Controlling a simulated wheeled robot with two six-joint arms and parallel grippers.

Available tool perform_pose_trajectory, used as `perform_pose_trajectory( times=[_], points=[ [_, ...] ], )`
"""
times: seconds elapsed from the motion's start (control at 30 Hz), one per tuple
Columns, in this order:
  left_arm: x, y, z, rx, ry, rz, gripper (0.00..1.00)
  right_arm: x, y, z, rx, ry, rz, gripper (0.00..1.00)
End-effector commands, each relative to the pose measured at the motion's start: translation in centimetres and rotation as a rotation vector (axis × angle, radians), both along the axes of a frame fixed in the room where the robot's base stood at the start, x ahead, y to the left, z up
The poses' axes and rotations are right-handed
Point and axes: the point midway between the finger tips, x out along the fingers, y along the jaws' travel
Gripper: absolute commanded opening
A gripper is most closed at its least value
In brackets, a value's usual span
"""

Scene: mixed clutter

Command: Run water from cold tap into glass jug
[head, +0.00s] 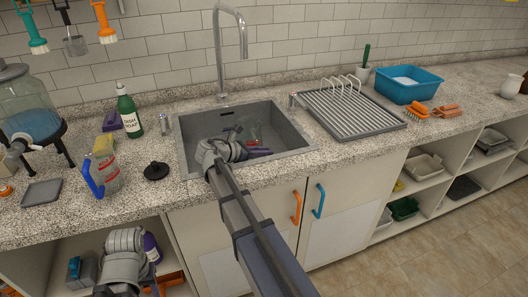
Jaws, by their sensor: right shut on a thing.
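The tall curved spout (243,48) ends above the sink. A small tap handle stands at the sink's left (164,122) and another at its right (292,101); which is cold I cannot tell. Another clear jug with a blue handle (108,171) stands on the left counter. My left gripper (120,285) is low at the left; its fingers are unclear.
A green bottle (129,112), a black stopper (155,171) and a glass drinks dispenser (28,103) stand left of the sink. A drying rack (350,110) and a blue basin (408,91) are at its right. Cupboard doors and open shelves lie below the counter.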

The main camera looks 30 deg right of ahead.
Motion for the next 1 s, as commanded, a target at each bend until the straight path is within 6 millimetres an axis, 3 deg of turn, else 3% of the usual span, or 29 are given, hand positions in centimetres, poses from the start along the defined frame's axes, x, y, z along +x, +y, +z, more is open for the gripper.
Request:
perform_pose_trajectory(
  times=[0.47, 0.5, 0.77, 1.0],
  points=[
    [0.0, 0.0, -0.96, 0.0, 0.0, 0.0, 0.5, 0.0, -0.01, -0.92, -0.001, -0.001, 0.0, 0.0],
    [0.0, 0.0, -0.86, 0.0, 0.0, 0.0, 0.5, 0.0, -0.01, -0.82, -0.001, -0.001, 0.0, 0.21],
    [0.0, 0.0, -0.84, 0.0, 0.0, 0.0, 0.5, 0.01, -0.01, -0.82, -0.001, 0.0, 0.0, 0.51],
    [0.0, 0.0, -0.85, 0.0, 0.0, 0.0, 0.5, 0.0, 0.01, -0.86, 0.001, 0.001, 0.0, 0.53]
  ],
)
